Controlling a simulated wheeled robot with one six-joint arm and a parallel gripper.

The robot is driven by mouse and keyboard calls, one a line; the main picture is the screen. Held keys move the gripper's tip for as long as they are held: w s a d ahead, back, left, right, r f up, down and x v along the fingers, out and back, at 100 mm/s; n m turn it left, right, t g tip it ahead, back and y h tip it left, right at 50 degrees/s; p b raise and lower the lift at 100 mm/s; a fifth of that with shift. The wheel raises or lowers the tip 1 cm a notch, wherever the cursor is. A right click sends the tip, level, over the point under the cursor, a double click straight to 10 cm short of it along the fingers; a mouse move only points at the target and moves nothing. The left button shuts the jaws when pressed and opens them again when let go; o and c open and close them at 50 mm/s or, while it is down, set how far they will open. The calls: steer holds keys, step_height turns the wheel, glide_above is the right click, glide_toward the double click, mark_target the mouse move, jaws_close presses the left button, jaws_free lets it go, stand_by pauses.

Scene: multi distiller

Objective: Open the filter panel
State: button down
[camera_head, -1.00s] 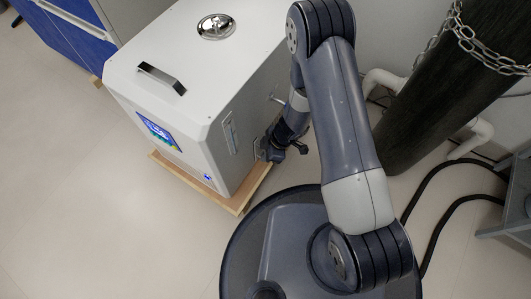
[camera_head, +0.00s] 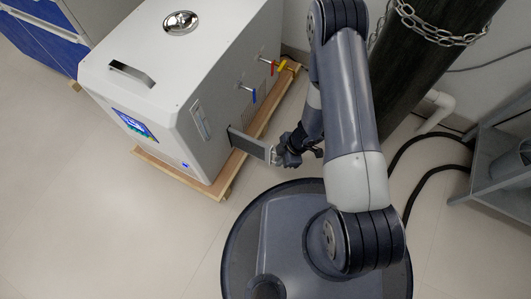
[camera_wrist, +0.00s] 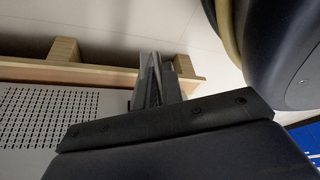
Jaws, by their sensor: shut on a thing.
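The white distiller cabinet (camera_head: 168,75) stands on a wooden base. Its grey filter panel (camera_head: 250,143) stands out from the lower part of the side facing me, at a wide angle to that side. My gripper (camera_head: 277,156) is shut on the panel's free outer edge. In the wrist view, the dark gripper body fills the lower part, and thin grey upright pieces (camera_wrist: 153,84) show above it. I cannot tell fingers from panel there. The opening behind the panel is hidden in the head view.
Blue, red and yellow valve handles (camera_head: 268,63) stick out above and beyond the panel. The wooden base (camera_head: 205,185) juts out under the cabinet. A dark chained cylinder (camera_head: 430,60) stands at the back right, with a grey shelf (camera_head: 500,150) at the right. Floor is clear at left.

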steer(key=shift+s+d, duration=0.3)
steer(key=shift+d, duration=0.4)
steer(key=shift+s+d, duration=0.3)
steer(key=shift+d, duration=0.4)
steer(key=shift+s+d, duration=0.3)
steer(key=shift+d, duration=0.4)
steer(key=c, duration=1.5)
jaws_free()
steer(key=shift+c, duration=0.2)
steer(key=shift+r, duration=0.1)
steer(key=p+v, duration=0.7)
steer(key=v, duration=0.3)
steer(key=shift+r, duration=0.3)
steer(key=shift+d, duration=0.15)
